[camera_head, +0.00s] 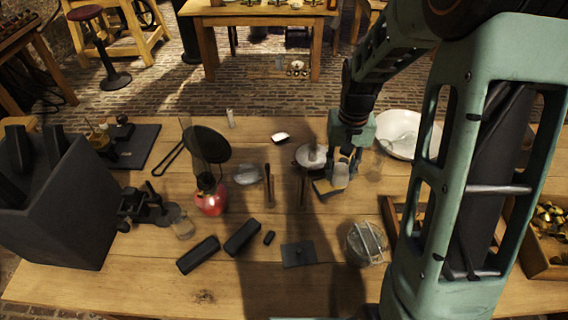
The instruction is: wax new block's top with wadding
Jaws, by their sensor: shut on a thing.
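My gripper (343,172) points down over the middle right of the wooden table. It is shut on a small pale, yellowish pad (340,180), which looks like the wadding. A dark flat edge (322,188) shows just under and left of the pad; I cannot tell whether they touch. Two long black blocks, a left one (198,255) and a right one (242,237), lie at the front of the table. A small black piece (269,238) lies beside them. I cannot tell which is the new block.
A red lamp (211,198) and a dark round pan (208,145) stand left of centre. A dark plate with a knob (299,254) and a glass jar (365,243) are in front. A white bowl (408,133) is behind right. A large dark box (60,215) fills the left end.

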